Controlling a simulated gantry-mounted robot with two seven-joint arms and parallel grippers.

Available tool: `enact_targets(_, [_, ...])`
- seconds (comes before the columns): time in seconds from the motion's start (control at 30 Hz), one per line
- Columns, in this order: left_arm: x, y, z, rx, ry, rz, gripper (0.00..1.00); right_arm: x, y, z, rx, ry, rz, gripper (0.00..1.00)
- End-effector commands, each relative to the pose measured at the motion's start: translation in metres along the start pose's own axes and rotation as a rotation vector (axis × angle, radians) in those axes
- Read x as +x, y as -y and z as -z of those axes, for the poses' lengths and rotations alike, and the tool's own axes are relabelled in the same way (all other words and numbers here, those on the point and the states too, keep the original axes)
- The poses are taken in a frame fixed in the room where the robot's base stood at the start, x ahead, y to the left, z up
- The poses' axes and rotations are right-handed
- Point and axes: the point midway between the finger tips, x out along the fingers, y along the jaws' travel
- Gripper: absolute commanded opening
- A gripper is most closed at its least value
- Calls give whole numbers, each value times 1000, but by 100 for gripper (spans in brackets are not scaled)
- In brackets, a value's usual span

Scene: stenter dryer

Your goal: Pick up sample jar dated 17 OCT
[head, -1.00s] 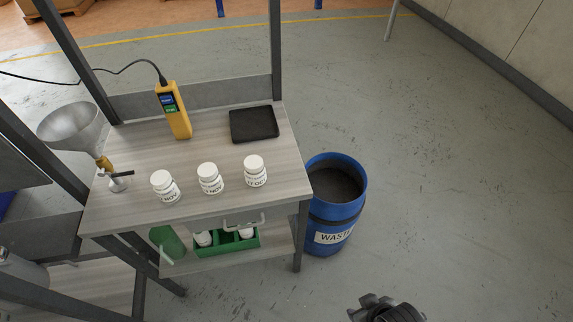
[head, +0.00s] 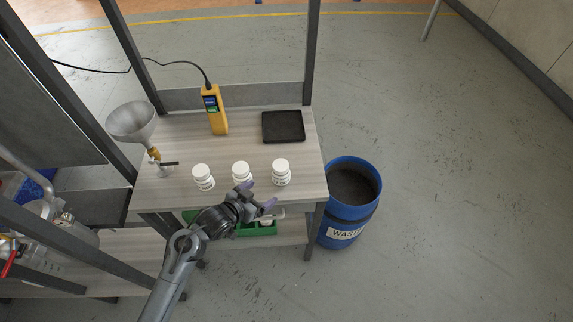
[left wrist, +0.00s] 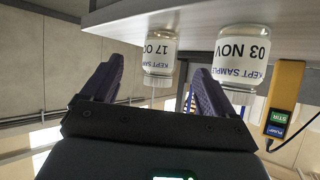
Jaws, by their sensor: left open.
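Three white-capped jars stand in a row on the bench: a left jar (head: 203,177), a middle jar (head: 241,171) and a right jar (head: 281,172). The left wrist view is upside down. There the jar dated 17 OCT (left wrist: 160,50) has its last letter hidden, and the jar dated 03 NOV (left wrist: 238,58) is beside it. The 17 OCT jar matches the right jar. My left gripper (head: 258,196) is open and empty at the bench's front edge, near the middle and right jars. In the wrist view its fingers (left wrist: 155,88) point towards the 17 OCT jar. My right gripper is out of view.
A green crate (head: 257,230) is on the lower shelf. A blue waste drum (head: 347,215) stands at the right.

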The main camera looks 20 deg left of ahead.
Motion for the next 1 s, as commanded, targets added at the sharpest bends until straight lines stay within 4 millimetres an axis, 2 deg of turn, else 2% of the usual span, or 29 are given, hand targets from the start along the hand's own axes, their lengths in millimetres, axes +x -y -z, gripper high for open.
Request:
enact_targets(0.03, [1,6,23,-4,-41,-17,88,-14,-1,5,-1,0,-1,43])
enact_targets(0.1, [6,9,38,-11,-85,-40,88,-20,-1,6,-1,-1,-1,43])
enact_targets(0.2, [12,11,50,-18,-122,-62,88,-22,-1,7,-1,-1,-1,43])
enact_targets(0.6, [60,8,60,-23,-140,-73,88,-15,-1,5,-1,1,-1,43])
enact_targets(0.87, [73,8,61,-22,-139,-71,88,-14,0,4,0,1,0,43])
enact_targets(1.0, [89,8,63,-23,-140,-72,88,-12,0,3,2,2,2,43])
